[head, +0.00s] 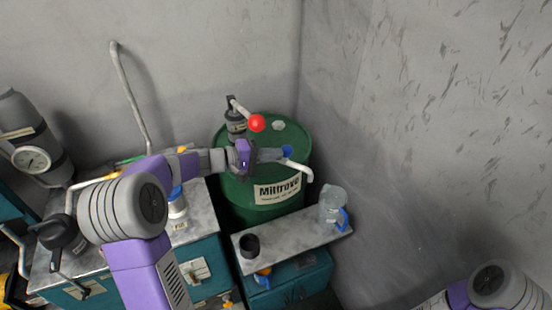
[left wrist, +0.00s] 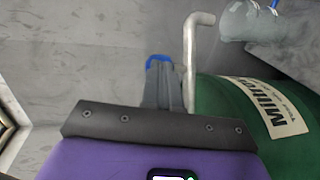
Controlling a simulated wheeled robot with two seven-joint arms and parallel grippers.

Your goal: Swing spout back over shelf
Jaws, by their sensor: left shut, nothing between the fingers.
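The spout (head: 302,169) is a pale bent pipe at the green drum (head: 225,190), its down-turned end near the drum's right front rim. In the left wrist view the spout (left wrist: 190,55) stands just right of my fingers. My left gripper (head: 287,152) reaches across the drum top, shut and empty, with blue fingertips beside the spout; whether they touch it I cannot tell. The fingertips (left wrist: 158,60) show closed together in the left wrist view. The shelf (head: 290,235) is a grey stone slab in front of the drum. My right gripper is out of view.
A clear jug with a blue handle (head: 332,207) stands at the shelf's right, a dark cup (head: 249,245) at its left. A pump with a red knob (head: 257,123) rises from the drum. A teal cabinet (head: 205,262) stands left. Walls close in behind and right.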

